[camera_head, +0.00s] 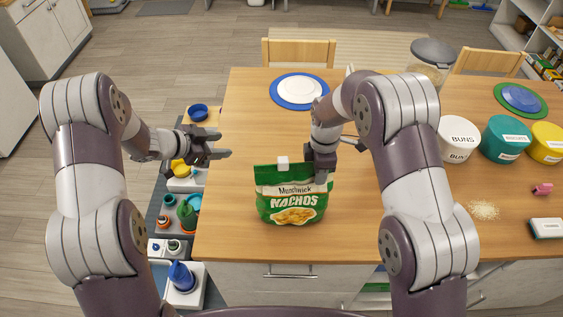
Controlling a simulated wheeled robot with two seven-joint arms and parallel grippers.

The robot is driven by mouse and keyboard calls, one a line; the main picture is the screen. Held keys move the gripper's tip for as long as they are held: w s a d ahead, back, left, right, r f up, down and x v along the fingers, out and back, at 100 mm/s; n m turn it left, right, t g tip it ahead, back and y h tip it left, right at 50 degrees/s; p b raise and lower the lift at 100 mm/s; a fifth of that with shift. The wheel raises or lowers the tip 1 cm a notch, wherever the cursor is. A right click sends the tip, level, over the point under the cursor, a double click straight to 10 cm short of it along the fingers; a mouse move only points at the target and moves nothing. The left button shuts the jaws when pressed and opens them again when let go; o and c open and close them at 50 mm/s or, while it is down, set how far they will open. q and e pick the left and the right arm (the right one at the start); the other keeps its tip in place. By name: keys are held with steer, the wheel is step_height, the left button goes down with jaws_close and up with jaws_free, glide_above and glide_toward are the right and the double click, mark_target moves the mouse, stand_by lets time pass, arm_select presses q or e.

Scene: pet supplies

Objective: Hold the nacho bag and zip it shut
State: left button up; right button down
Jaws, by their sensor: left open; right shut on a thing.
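The green nacho bag (291,203) stands upright on the wooden table near its front edge, with its printed front facing me. A small white zip slider (283,162) shows at its top edge, left of the middle. My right gripper (321,174) points down and is shut on the bag's top right corner; its fingertips partly hide that corner. My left gripper (222,153) is open and empty, to the left of the bag and apart from it, over the table's left edge.
A blue-rimmed plate (276,90) lies at the back of the table (250,130). Tubs, including a white one marked BUNS (457,140), stand on the right. Crumbs (484,210) and a pink item (542,189) lie at the right. The table left of the bag is clear.

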mark_target(281, 162)
arm_select(q)
steer(key=s+d+r+m+g+h, duration=0.5)
steer(key=s+d+g, duration=0.1)
steer(key=s, duration=0.1)
steer(key=shift+h, duration=0.3)
steer(key=x, duration=1.2)
steer(key=shift+w+a+f, duration=0.1)
steer(key=shift+w+f, duration=0.05)
steer(key=shift+f, duration=0.05)
steer(key=shift+a, duration=0.1)
jaws_close()
